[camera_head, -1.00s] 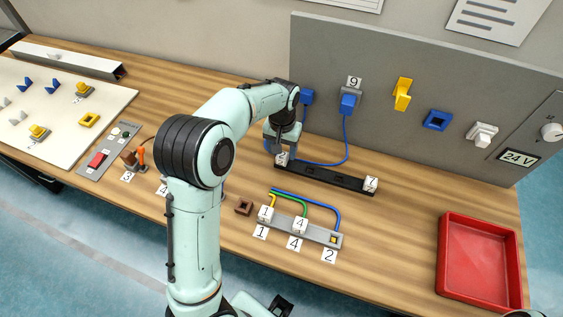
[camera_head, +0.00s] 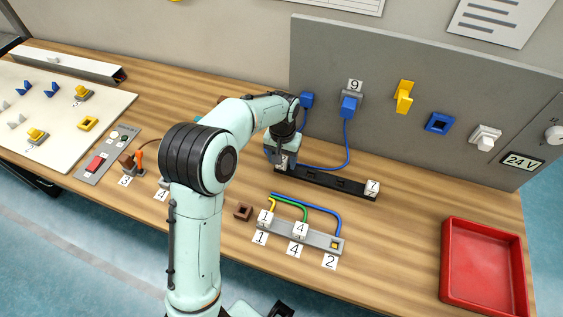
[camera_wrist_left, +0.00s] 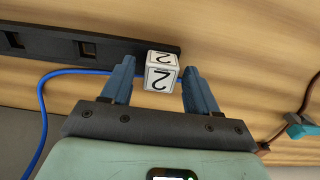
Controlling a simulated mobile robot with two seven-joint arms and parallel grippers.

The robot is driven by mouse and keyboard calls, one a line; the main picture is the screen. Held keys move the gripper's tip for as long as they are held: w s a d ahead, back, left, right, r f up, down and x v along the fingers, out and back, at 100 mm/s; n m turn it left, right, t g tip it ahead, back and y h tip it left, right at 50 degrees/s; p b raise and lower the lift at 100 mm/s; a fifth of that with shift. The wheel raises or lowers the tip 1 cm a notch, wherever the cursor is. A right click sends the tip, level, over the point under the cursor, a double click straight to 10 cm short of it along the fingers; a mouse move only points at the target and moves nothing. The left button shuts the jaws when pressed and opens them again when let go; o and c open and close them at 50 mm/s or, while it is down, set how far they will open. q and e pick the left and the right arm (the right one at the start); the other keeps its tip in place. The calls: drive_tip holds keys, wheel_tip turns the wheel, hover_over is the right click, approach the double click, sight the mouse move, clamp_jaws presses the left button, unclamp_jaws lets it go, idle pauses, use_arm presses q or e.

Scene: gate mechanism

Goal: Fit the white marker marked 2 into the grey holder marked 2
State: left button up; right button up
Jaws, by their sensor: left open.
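The white marker marked 2 (camera_wrist_left: 161,78) is a small cube at one end of the black rail (camera_wrist_left: 105,46). In the head view, the marker (camera_head: 283,161) is partly hidden by my left gripper (camera_head: 282,157). In the left wrist view, my left gripper (camera_wrist_left: 159,66) is open, with one blue finger on each side of the marker. A gap shows on both sides, wider on the left. The grey holder (camera_head: 316,239) lies nearer the front; its right-end place, by the label 2 (camera_head: 330,261), shows a yellow square and holds no cube.
White cubes 1 (camera_head: 265,217) and 4 (camera_head: 300,230) sit on the grey holder, with coloured wires behind it. A cube marked 7 (camera_head: 372,187) is at the rail's right end. A blue cable (camera_wrist_left: 46,100) runs near the gripper. A red tray (camera_head: 483,264) stands right.

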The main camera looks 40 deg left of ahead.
use_arm(q)
drive_tip(key=shift+c, duration=0.3)
drive_tip(key=c, duration=1)
drive_tip(key=shift+r, duration=0.4)
use_arm(e)
drive_tip(key=shift+w+r, duration=0.15)
drive_tip(key=shift+r, duration=0.1)
use_arm(q)
drive_tip(key=shift+r+p, duration=1.7)
drive_tip(key=shift+r, duration=0.8)
use_arm(e)
drive_tip(key=r, duration=0.1)
drive_tip(key=w+r, duration=0.2)
drive_tip(key=shift+w+r, duration=0.25)
drive_tip(key=shift+r, duration=0.1)
